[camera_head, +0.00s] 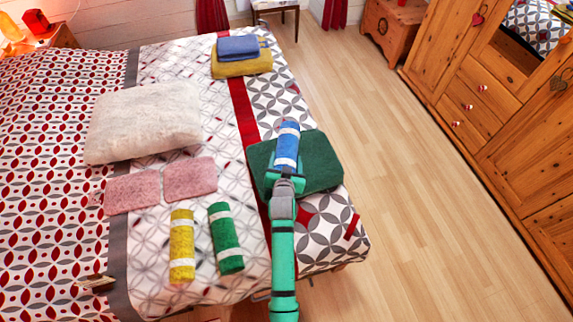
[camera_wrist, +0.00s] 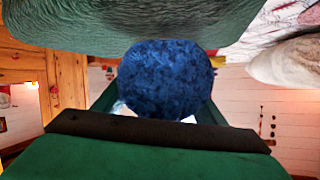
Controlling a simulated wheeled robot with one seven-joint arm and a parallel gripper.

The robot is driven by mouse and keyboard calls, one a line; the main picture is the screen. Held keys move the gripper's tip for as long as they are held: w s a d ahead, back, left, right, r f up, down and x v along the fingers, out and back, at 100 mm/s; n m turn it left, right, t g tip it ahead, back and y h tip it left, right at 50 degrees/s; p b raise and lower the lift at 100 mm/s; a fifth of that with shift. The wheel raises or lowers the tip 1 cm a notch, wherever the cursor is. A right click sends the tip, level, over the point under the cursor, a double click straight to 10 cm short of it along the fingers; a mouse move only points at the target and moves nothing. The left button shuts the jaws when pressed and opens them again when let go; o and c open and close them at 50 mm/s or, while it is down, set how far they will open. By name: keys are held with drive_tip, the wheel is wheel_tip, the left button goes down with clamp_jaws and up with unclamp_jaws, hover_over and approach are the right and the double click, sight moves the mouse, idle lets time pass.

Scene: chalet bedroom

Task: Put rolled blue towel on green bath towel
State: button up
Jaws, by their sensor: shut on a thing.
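The rolled blue towel (camera_head: 287,145) has white bands and lies lengthwise away from me over the green bath towel (camera_head: 325,165) at the bed's right side. My gripper (camera_head: 285,180) is shut on the near end of the roll, above the left part of the green towel. In the wrist view, the round blue end of the roll (camera_wrist: 165,78) sits between my fingers, with the green bath towel (camera_wrist: 150,28) across the top of the picture. The roll overlaps the green towel's edge there; I cannot tell whether they touch.
A yellow roll (camera_head: 181,248) and a green roll (camera_head: 226,240) lie left of my arm. Pink folded towels (camera_head: 190,178), a cream pillow (camera_head: 145,122) and a blue-and-yellow folded stack (camera_head: 240,60) are also on the bed. Bare floor (camera_head: 420,200) lies to the right, before a wooden wardrobe (camera_head: 500,110).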

drive_tip(key=f, duration=0.2)
drive_tip(key=shift+s+a+f, duration=0.1)
drive_tip(key=shift+a+f, duration=0.15)
drive_tip(key=shift+f, duration=0.15)
drive_tip(key=shift+d+f, duration=0.1)
drive_tip(key=shift+d, duration=0.4)
drive_tip(key=o, duration=1)
drive_tip(key=shift+s, duration=0.1)
drive_tip(key=shift+o, duration=0.7)
drive_tip(key=shift+a, duration=0.2)
